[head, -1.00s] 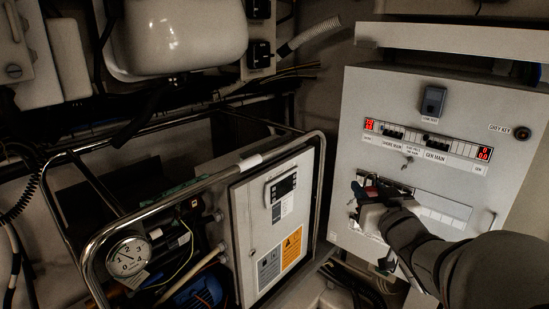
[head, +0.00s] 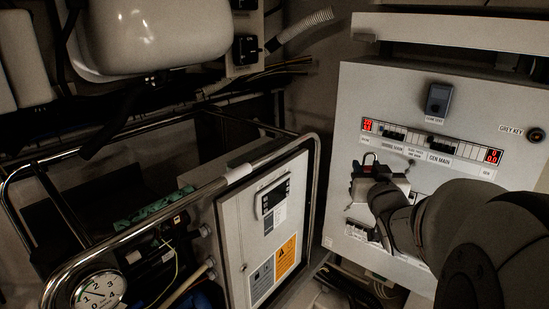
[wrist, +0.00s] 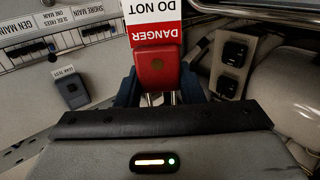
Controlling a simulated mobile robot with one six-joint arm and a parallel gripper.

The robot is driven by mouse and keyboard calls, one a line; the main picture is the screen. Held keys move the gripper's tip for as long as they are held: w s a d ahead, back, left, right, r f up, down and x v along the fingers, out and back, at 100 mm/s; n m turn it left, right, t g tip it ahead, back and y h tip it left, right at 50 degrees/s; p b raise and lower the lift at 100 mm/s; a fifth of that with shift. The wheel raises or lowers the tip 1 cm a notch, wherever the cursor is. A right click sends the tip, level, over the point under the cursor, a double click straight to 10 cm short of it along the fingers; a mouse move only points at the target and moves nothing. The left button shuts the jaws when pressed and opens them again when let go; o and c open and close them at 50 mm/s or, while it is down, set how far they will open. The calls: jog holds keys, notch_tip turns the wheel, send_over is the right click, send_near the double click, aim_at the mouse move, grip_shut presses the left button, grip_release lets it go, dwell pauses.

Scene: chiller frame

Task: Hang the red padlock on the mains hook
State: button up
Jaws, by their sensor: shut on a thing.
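The red padlock (wrist: 157,68) is between the two blue fingers of my gripper (wrist: 157,92) in the wrist view, with a red and white DANGER tag (wrist: 154,24) beyond it. In the head view my gripper (head: 366,177) is shut on the padlock, in front of the white panel below its breaker row. The padlock's shackle (head: 370,156) points up there, and its body looks dark. A small hook-like fitting (head: 411,165), probably the mains hook, is on the panel just right of my gripper. The padlock appears apart from it.
The white panel (head: 350,110) has red displays, breakers and a lamp test box (head: 438,99). A chrome tube frame (head: 318,170) around a cabinet stands to the left. My arm covers the panel's lower right.

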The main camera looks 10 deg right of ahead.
jog(key=w+d+f+m+g+h, duration=0.3)
jog(key=w+d+f+h, duration=0.1)
jog(key=d, duration=0.5)
jog(key=w+d+f+m+g+h, duration=0.2)
jog(key=w+d+f+m+h, duration=0.2)
jog(key=d+f, duration=0.3)
jog(key=shift+w+d+f+g+h, duration=0.4)
jog(key=shift+w+d+h, duration=0.45)
jog(key=shift+d, duration=0.55)
dwell(0.3)
jog(key=o, duration=1.2)
jog(key=shift+c, duration=0.2)
jog(key=shift+s, duration=0.1)
